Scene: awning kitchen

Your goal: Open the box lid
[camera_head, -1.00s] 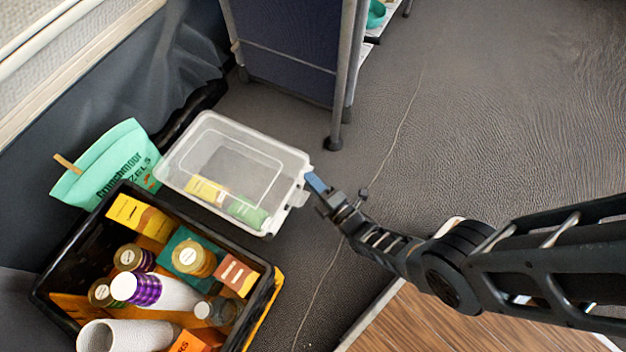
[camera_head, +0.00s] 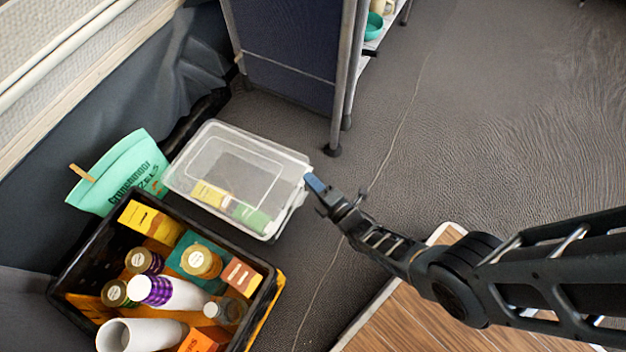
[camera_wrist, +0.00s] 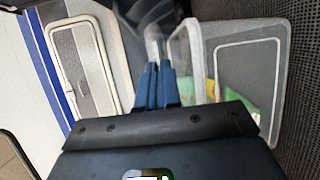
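A clear plastic box (camera_head: 262,205) stands on the floor, with yellow and green items showing inside. Its see-through lid (camera_head: 235,160) lies over the top and looks down. My gripper (camera_head: 314,183) is at the box's right end, close to the rim. In the wrist view, the two blue fingers (camera_wrist: 156,84) are nearly together, and the clear box wall (camera_wrist: 188,50) stands just to their right. A pale clear piece shows beyond the fingertips. I cannot tell whether anything is pinched between them.
A black crate (camera_head: 62,275) full of jars, bottles and cartons stands in front of the box. A green pretzel bag (camera_head: 125,175) is at the left. A dark cabinet (camera_head: 285,50) with metal legs stands behind. The floor to the right (camera_head: 440,150) is clear.

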